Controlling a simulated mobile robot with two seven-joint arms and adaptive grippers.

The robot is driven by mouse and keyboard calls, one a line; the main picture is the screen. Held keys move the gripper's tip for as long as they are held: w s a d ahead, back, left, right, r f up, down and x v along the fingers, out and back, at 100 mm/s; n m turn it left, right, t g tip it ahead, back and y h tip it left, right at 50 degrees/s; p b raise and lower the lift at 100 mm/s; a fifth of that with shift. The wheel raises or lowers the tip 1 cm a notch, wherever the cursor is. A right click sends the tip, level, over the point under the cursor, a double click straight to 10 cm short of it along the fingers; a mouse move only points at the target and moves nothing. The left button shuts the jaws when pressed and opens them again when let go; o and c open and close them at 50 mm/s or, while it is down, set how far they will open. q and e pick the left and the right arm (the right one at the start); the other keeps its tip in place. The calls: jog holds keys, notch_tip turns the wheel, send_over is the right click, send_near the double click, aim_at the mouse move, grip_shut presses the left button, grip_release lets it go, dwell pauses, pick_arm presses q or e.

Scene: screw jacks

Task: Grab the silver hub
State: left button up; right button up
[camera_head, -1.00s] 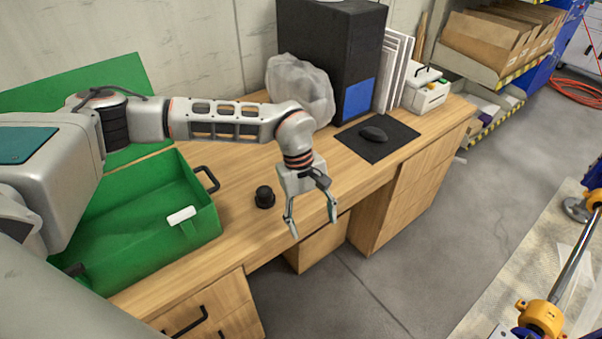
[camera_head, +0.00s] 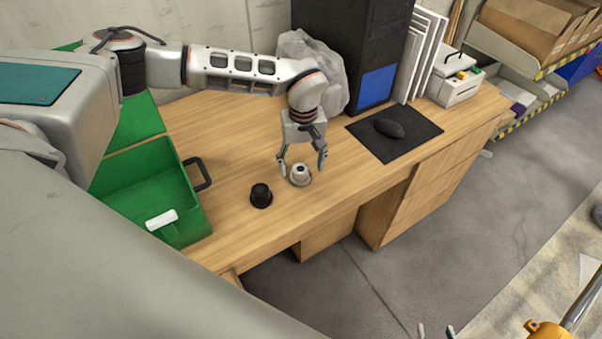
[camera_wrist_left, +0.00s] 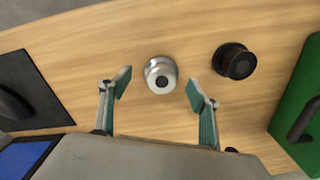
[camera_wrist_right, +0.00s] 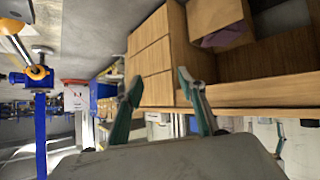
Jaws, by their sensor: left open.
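The silver hub (camera_head: 300,175) stands on the wooden desk, a round metal piece with a dark centre. In the left wrist view the hub (camera_wrist_left: 160,74) lies just ahead of and between the fingertips, with space on both sides. My left gripper (camera_head: 302,164) is open above and around the hub's area in the head view; in the left wrist view its fingers (camera_wrist_left: 158,92) are spread and empty. My right gripper (camera_wrist_right: 192,88) is open and empty in the right wrist view; only its fingertips (camera_head: 436,331) show at the bottom edge of the head view.
A green toolbox (camera_head: 190,205) is further left. A mouse (camera_head: 389,128) on a black pad (camera_head: 418,136), a crumpled bag and a computer tower (camera_head: 345,40) are behind and right.

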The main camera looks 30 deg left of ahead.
aim_at(301, 169)
pick_arm(q)
jog(key=shift+a+f, duration=0.15)
jog(key=shift+f, duration=1.6)
jog(key=c, duration=1.7)
jog(key=shift+r, duration=0.1)
jog(key=shift+r, duration=0.1)
